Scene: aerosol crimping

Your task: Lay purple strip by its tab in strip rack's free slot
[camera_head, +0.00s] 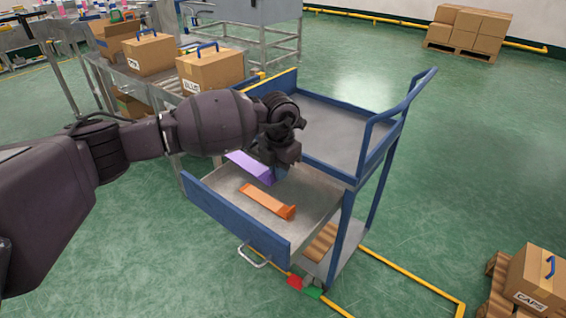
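The purple strip (248,165) is at the back of the pulled-out grey tray (223,184) with a blue front, on the blue trolley. Its right end is at my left gripper (281,173), which hangs over the tray pointing down. The gripper's fingers and the strip's tab are largely hidden by the wrist, so I cannot tell whether they are shut on it. I also cannot tell whether the strip rests on the tray or is just above it. An orange strip (262,202) lies in front of it, its tab end at the right. No separate slots can be made out. My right gripper is out of view.
The trolley's upper tray (335,123) is empty, with a blue handle (398,112) at its right. Cardboard boxes (210,72) stand on the bench at the back left. A box marked CAPS (537,283) is at the lower right.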

